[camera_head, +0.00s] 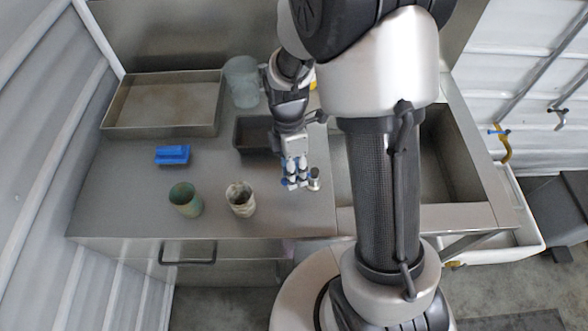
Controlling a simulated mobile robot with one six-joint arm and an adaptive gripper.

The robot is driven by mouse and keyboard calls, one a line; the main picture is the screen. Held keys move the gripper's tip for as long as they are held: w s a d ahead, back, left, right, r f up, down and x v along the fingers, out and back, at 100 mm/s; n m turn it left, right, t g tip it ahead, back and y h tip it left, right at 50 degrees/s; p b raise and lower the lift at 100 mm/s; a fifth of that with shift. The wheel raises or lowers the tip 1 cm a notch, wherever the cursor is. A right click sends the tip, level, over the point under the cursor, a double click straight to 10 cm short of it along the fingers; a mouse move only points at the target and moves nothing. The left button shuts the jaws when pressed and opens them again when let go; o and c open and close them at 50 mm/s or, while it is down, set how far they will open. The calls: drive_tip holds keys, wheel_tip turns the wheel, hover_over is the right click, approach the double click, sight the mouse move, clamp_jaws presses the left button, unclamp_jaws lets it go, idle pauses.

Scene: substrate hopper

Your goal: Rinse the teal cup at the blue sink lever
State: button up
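The teal cup (185,201) is most likely the dull green one standing upright on the steel counter near its front edge. A pale mottled cup (241,200) stands to its right. My gripper (297,184) points down over the counter, right of both cups and apart from them. Its fingers are small here, with blue at the tips, and I cannot tell how far apart they are. A small metallic cylinder (314,179) is right beside the fingers; I cannot tell if they touch. A blue lever (496,132) shows above a yellow spout at the right wall. My arm hides part of the sink (449,165).
A shallow steel tray (119,131), a blue block-like object (172,155) and a translucent container (242,82) are on the counter's left and back. A dark bin (252,137) sits behind my gripper. A white trough (520,222) is at the right. The counter's front left is clear.

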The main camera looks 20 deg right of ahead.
wheel_tip(320, 180, up, 12)
drive_tip(key=w, duration=0.2)
drive_tip(key=shift+w, duration=0.15)
idle(0.6)
